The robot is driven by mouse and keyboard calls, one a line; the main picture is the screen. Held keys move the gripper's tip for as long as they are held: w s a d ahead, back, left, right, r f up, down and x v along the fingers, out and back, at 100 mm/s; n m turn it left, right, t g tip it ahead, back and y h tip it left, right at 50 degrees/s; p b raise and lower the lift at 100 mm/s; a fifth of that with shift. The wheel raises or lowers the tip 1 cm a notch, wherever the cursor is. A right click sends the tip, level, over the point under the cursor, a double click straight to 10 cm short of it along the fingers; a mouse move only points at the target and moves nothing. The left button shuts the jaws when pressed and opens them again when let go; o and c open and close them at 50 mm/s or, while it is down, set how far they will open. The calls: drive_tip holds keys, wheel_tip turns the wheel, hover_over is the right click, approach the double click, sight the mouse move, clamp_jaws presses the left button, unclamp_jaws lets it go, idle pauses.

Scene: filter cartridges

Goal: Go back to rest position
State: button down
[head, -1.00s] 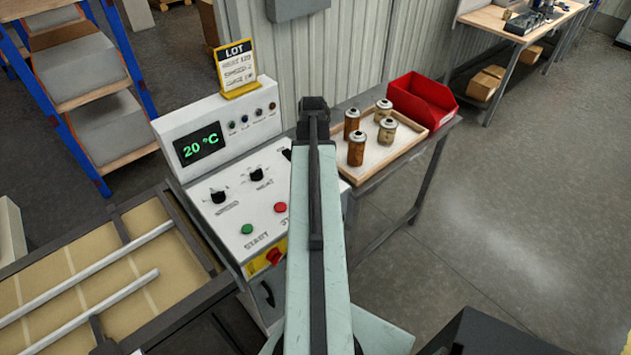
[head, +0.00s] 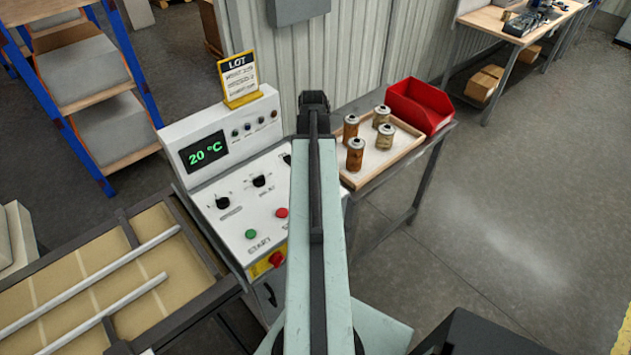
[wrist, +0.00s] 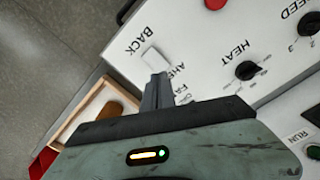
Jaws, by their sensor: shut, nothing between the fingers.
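My gripper (wrist: 156,90) is shut and empty in the wrist view. Its fingertips are at a white rocker switch (wrist: 153,58) on the control panel, between the words BACK and AHEAD; I cannot tell whether they touch it. In the head view my arm stretches forward over the right side of the white control panel (head: 237,194), and the fingers cannot be made out at its far end. The panel has a display reading 20 °C (head: 205,152), knobs, a green button (head: 251,234) and a red button (head: 282,213).
Right of my arm, a wooden tray (head: 398,156) with several rusty cartridges (head: 355,155) and a red bin (head: 420,105) stand on a side table. Open floor (head: 500,230) lies at the right.

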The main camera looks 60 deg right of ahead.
drive_tip(key=shift+r, duration=0.4)
